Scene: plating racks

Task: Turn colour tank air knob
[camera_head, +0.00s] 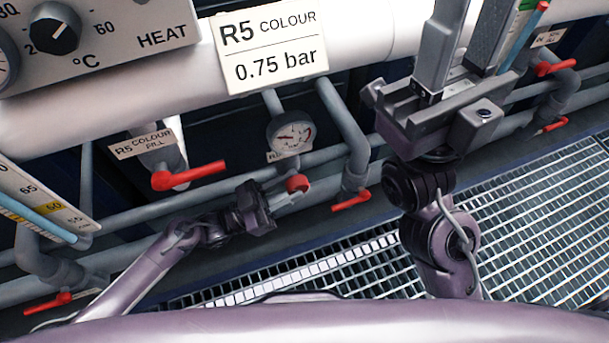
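A red air knob (298,183) sits on the pipework below a round pressure gauge (291,133) in the head view. The sign (270,50) above reads "R5 COLOUR 0.75 bar". My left gripper (289,191) reaches in from the left with its fingertips at the knob, one above and one below its near side. The fingers are apart, but whether they press on the knob cannot be told. My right gripper (466,60) is at the upper right, its fingers pointing up and spread with a gap between them, away from the knob.
A red-handled valve (188,176) labelled "R5 COLOUR FILL" is left of the knob. Another red lever (350,200) is close on its right. More red levers are at far right (556,67) and lower left (48,304). A metal grating (340,262) lies below.

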